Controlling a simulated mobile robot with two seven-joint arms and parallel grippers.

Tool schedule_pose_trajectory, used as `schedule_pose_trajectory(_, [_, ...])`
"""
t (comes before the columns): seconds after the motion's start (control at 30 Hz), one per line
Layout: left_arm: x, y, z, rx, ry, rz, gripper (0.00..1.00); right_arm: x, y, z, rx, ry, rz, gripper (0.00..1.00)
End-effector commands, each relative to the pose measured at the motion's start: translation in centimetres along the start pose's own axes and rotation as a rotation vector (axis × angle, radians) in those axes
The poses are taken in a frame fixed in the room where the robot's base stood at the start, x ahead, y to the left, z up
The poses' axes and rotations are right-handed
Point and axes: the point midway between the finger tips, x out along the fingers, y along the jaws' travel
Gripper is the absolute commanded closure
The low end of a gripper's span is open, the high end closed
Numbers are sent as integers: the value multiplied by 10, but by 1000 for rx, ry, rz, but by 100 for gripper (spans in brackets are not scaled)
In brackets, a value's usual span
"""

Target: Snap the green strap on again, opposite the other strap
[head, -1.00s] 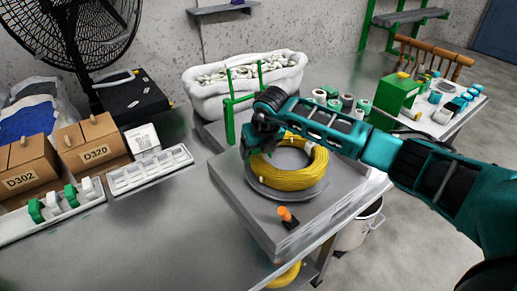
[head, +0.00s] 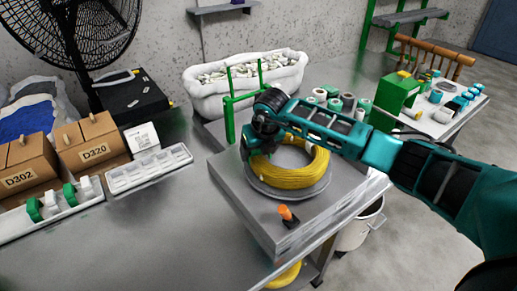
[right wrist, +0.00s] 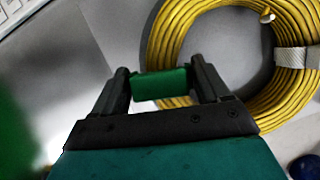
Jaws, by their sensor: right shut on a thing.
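A yellow cable coil (head: 293,178) lies on a grey round plate on the metal stand; it also shows in the right wrist view (right wrist: 173,30). In that view a white strap (right wrist: 297,58) wraps the coil's right side. My right gripper (head: 250,146) is at the coil's left side in the head view. In the right wrist view, my right gripper (right wrist: 159,76) is shut on the green strap (right wrist: 160,84), which overlaps the coil's near-left edge. I cannot tell whether the strap touches the cable. In the head view the strap is hidden by the gripper. My left gripper is out of view.
An orange-topped knob (head: 286,213) stands at the stand's front. A green upright frame (head: 229,115) is close behind my right gripper. A white padded bin (head: 247,82) is at the back. Strap trays and cardboard boxes (head: 91,144) are at left. The front table is clear.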

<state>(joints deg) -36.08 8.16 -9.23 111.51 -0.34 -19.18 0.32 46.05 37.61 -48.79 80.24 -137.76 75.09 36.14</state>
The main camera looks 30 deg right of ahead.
Motion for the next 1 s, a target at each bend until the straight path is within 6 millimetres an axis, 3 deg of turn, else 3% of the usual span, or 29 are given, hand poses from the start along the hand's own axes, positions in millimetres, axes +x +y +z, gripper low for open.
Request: schedule_pose_trajectory(1.0, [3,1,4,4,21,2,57,16,0,-6,0,0,0,56])
